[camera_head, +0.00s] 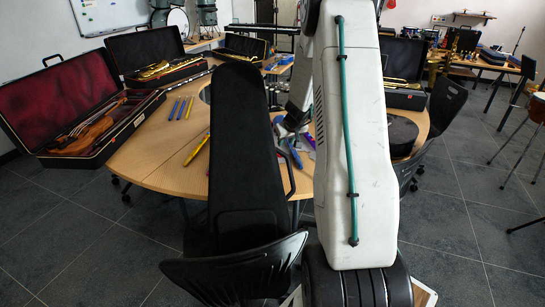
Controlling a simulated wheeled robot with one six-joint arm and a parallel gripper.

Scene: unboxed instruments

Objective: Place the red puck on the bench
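I cannot make out a red puck in the head view. The round wooden table (155,152) stands ahead, and I cannot tell whether it is the bench of the task. My white arm covers the table's middle right. The end of the arm, with my gripper (284,130), reaches low over the table between the black upright case and the upper arm. Its fingers are too small and covered to read, and nothing can be seen clearly held in it. Small blue and red items (296,153) lie close by it, partly hidden.
An open violin case (82,112) and several brass instrument cases (155,55) line the table's rim. Coloured pens (181,108) lie at left. A tall black case (243,140) on a black chair (235,272) blocks the near edge.

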